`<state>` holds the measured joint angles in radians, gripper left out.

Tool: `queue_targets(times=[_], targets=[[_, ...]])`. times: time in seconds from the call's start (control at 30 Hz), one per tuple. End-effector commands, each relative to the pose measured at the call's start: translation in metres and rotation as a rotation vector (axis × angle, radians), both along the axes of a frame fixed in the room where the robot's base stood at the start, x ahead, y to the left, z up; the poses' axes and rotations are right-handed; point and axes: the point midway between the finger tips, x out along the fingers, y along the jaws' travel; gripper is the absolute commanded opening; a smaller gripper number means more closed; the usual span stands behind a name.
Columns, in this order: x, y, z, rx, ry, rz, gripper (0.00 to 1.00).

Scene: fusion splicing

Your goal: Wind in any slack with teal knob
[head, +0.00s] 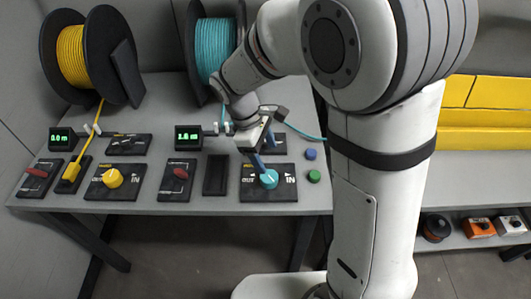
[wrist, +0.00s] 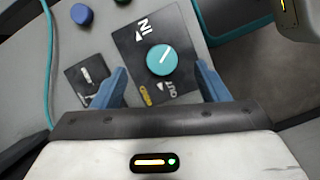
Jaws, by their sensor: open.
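The teal knob (head: 268,179) sits on a black plate marked OUT and IN at the front right of the grey bench. In the wrist view the teal knob (wrist: 161,59) lies ahead of my gripper (wrist: 158,84), roughly between the two blue fingers. The fingers are apart with nothing between them. In the head view my gripper (head: 258,163) is just above and behind the knob; contact cannot be made out. The teal spool (head: 212,45) stands at the back of the bench. A teal cable (head: 305,132) runs off to the right behind my arm. The teal side's display (head: 188,138) reads 1.6 m.
A yellow knob (head: 112,178), a yellow spool (head: 85,55) and a display (head: 62,138) reading 0.0 m are on the left. Red-handled levers (head: 177,173) stand beside the knobs. Blue (head: 311,154) and green (head: 314,176) buttons are close on the right.

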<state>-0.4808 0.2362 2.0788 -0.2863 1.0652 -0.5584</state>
Motion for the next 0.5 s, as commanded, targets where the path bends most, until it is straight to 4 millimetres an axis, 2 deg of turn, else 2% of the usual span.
queue_targets(times=[0.1, 0.2, 0.37, 0.5], targets=[[0.006, 0.017, -0.015, -0.035, 0.042, 0.101, 0.68], [0.007, 0.022, -0.022, -0.048, 0.058, 0.139, 0.68], [0.007, 0.018, -0.038, -0.051, 0.064, 0.148, 0.68], [0.005, 0.008, -0.059, -0.051, 0.064, 0.147, 0.68]])
